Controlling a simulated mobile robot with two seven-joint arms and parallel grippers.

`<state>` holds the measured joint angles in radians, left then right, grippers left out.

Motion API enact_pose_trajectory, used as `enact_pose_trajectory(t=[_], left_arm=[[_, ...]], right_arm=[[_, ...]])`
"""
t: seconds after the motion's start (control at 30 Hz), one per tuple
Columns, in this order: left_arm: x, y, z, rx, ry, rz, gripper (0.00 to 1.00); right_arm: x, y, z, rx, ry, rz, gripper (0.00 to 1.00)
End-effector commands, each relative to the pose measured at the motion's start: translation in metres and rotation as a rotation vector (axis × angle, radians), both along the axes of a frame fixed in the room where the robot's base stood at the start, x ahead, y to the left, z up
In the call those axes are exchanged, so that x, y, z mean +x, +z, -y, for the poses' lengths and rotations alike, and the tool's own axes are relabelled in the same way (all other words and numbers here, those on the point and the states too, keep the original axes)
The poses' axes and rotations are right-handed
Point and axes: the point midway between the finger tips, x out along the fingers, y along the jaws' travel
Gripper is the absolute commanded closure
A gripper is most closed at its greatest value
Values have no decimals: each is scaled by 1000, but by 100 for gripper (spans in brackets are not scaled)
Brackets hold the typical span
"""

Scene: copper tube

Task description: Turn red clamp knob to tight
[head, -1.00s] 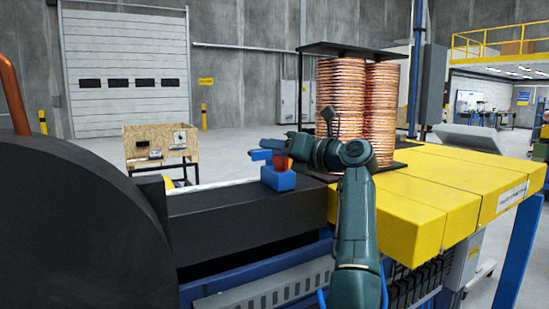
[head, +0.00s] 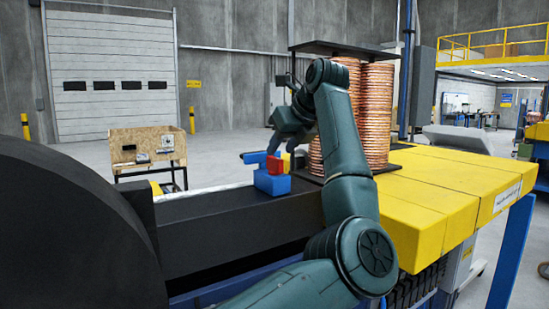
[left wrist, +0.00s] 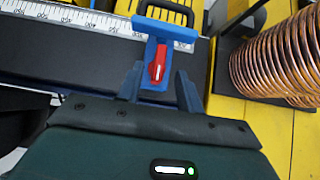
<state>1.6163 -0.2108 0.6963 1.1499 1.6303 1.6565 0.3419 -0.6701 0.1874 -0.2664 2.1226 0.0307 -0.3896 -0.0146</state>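The red clamp knob (head: 274,166) sits on a blue clamp (head: 271,184) on the dark beam of the machine. In the left wrist view the red knob (left wrist: 158,64) has a white mark at its lower end and points roughly along the view, with the blue clamp body (left wrist: 166,38) around it. My left gripper (head: 279,148) is above the knob, pointing down. In the left wrist view its two fingers (left wrist: 160,74) are apart, one on each side of the knob's lower end, with gaps visible. Whether they reach down to its height is unclear. My right gripper is not in view.
A ruler scale (left wrist: 92,20) runs along the beam by the clamp. Tall copper coils (head: 377,115) stand on a black stand just right of my gripper. Yellow covers (head: 430,195) lie to the right. A large dark drum (head: 65,225) is at left.

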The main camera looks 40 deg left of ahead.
Motion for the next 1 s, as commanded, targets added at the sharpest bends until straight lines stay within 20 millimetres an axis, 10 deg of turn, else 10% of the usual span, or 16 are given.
enact_pose_trajectory(t=[0.7,1.0], left_arm=[[10,-38,-36,1,1,0,64],[10,-37,-36,1,1,0,89]], right_arm=[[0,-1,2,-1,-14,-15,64],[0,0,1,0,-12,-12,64]])
